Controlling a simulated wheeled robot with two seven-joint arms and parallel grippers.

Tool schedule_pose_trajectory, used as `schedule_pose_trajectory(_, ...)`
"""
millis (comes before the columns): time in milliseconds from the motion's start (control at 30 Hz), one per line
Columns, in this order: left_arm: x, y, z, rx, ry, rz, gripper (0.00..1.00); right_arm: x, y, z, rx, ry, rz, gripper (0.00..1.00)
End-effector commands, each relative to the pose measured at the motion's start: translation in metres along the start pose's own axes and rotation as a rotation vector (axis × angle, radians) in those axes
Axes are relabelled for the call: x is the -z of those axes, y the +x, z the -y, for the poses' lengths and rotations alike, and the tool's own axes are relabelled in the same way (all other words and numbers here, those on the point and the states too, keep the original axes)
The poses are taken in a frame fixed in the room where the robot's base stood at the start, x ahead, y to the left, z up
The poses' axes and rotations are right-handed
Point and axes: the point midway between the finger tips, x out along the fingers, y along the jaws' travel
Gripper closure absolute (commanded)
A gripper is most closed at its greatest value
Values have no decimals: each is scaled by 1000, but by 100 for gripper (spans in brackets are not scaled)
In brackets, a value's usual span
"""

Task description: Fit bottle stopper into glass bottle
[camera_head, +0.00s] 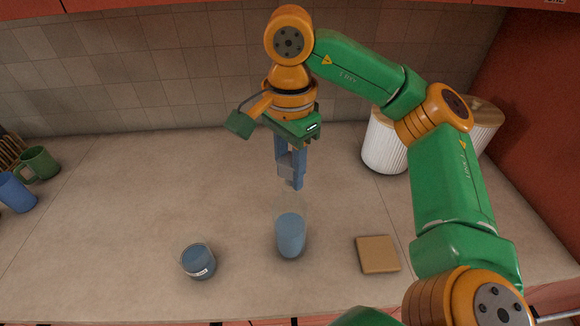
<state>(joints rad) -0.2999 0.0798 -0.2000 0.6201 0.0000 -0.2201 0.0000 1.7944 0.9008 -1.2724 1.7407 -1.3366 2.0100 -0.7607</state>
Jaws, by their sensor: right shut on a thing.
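The glass bottle (290,235) stands upright on the counter near the middle, clear at the top with blue inside its lower part. My right gripper (292,182) points down from above, its blue fingers just above and behind the bottle in the picture. It is shut on a small piece, which I take to be the bottle stopper; the fingers hide most of it, so its shape is unclear. A gap shows between the fingertips and the bottle's top edge. My left gripper is not in view.
A short glass (197,262) with blue contents stands left of the bottle. A square wooden piece (377,254) lies to its right. White ribbed canisters (383,145) stand behind my right arm. Green (38,163) and blue (17,193) mugs are at far left. The left-middle counter is clear.

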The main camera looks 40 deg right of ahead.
Motion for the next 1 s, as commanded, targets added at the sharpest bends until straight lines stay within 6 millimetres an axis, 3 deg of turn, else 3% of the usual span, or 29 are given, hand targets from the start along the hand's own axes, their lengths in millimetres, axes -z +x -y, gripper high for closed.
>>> schedule_pose_trajectory(1000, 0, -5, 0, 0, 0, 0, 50, 1, 0, 0, 0, 0, 0, 100)
